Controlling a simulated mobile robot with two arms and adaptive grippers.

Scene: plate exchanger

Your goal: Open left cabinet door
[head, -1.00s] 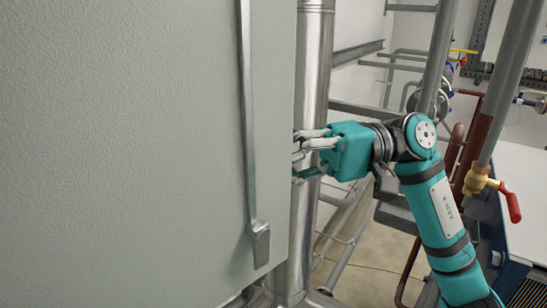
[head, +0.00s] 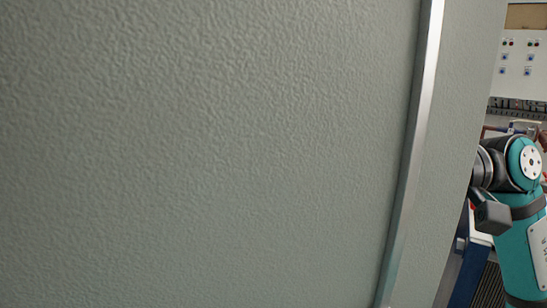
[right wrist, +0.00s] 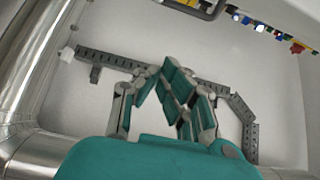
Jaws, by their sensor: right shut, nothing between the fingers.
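A large grey, textured cabinet door panel (head: 220,150) fills most of the head view. A long metal strip (head: 412,150) runs down it near its right edge. My right arm shows beyond that edge, and the panel hides its gripper in the head view. In the right wrist view my right gripper (right wrist: 163,80) has its fingers drawn together with nothing held between them. No part of the door can be made out clearly in the wrist view, so I cannot tell whether the gripper touches it. My left gripper is in neither view.
Shiny metal pipes (right wrist: 30,75) run along the left of the right wrist view, close to my gripper. A perforated grey rail (right wrist: 105,60) lies beyond the fingers against a pale surface. A white control panel (head: 520,65) with small buttons stands at the far right.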

